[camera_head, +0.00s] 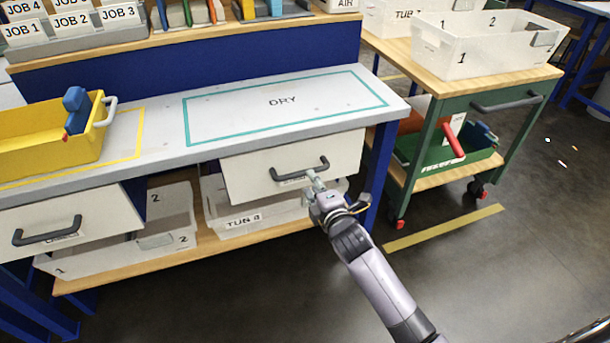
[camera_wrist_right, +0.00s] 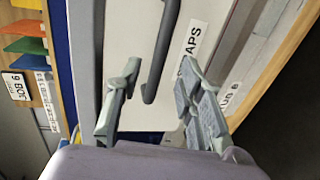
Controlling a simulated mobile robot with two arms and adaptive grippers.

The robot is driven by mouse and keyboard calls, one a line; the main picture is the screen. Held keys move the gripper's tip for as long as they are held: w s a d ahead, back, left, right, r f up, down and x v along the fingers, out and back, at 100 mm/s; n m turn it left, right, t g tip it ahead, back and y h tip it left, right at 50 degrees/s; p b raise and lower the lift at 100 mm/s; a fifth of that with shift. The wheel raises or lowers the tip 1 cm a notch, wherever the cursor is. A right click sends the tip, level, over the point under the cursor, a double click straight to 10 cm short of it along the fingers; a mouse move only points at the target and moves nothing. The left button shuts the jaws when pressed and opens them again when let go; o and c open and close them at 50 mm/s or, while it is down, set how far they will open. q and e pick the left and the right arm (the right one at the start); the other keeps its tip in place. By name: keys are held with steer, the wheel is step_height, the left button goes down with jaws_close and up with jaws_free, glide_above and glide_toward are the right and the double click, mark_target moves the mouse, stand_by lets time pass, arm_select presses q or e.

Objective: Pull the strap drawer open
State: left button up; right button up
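The strap drawer (camera_head: 246,176) is a white front under the right part of the worktop, and it looks shut. Its dark grey bar handle (camera_head: 299,168) runs across the front. In the right wrist view the handle (camera_wrist_right: 163,50) shows beside a label (camera_wrist_right: 191,50) reading "APS", the rest hidden. My right gripper (camera_head: 314,183) is at the right part of the handle in the head view. In the wrist view my right gripper (camera_wrist_right: 160,92) is open, its fingers spread on either side of the handle's near end, with visible gaps. My left gripper is not in view.
The worktop (camera_head: 225,130) has a "DRY" outline and a yellow bin (camera_head: 45,150) at left. Another drawer (camera_head: 95,212) is at lower left. White tubs (camera_head: 240,222) stand on the shelf below. A green cart (camera_head: 440,135) stands at right. Floor in front is open.

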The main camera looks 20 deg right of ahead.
mark_target(305, 173)
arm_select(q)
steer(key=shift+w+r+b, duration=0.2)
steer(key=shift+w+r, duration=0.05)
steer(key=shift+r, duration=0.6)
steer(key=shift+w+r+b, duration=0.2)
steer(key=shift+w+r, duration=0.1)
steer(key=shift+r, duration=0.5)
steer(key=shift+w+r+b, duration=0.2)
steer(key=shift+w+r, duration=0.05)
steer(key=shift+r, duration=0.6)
arm_select(e)
steer(key=shift+x, duration=3.35)
steer(key=shift+c, duration=0.4)
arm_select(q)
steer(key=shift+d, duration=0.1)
arm_select(e)
jaws_close()
